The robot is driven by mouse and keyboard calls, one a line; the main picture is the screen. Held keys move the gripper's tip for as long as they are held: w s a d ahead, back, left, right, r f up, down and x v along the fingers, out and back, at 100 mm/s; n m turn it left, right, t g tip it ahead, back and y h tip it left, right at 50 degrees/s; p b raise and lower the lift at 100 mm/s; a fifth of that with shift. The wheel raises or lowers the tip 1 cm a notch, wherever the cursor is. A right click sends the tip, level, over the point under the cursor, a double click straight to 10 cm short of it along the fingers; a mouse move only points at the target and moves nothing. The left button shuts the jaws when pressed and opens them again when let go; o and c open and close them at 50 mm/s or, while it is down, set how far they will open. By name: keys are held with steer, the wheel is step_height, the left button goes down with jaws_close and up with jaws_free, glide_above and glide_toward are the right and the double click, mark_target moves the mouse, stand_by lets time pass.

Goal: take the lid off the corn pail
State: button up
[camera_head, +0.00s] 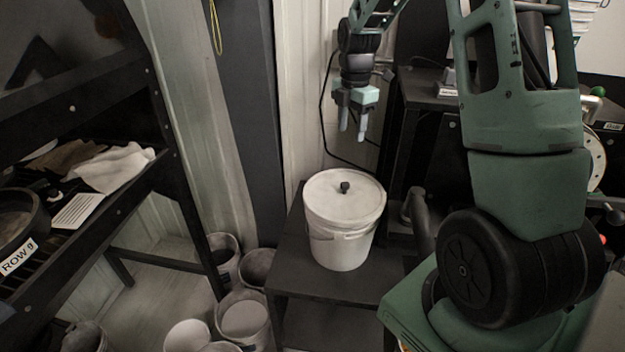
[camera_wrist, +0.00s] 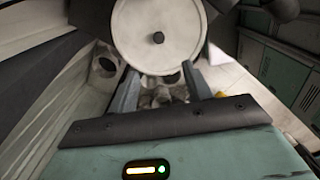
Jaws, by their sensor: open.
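A white pail (camera_head: 341,246) stands upright on a dark stand. Its round white lid (camera_head: 344,194) is on top, with a small black knob (camera_head: 345,187) at the middle. In the wrist view the lid (camera_wrist: 135,38) fills the top middle, and its knob (camera_wrist: 158,38) lies beyond my fingertips. My gripper (camera_head: 353,122) hangs above the pail with its fingers pointing down, apart from the lid. In the wrist view my gripper (camera_wrist: 158,80) has its two fingers spread with nothing between them. The pail's contents are hidden under the lid.
The dark stand (camera_head: 300,283) has some bare top around the pail. A shelf rack (camera_head: 90,225) with a white cloth (camera_head: 112,167) is at the left. Several pails (camera_head: 243,318) stand on the floor at lower left. A dark bench (camera_head: 428,90) is behind, to the right.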

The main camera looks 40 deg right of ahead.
steer(key=p, duration=0.3)
glide_above(345, 183)
step_height(345, 183, down, 12)
steer(key=shift+d+f, duration=0.1)
steer(key=shift+d, duration=0.05)
steer(key=shift+a+f+p, duration=0.2)
steer(key=shift+f+p, duration=0.9)
steer(key=shift+f, duration=1.5)
jaws_close()
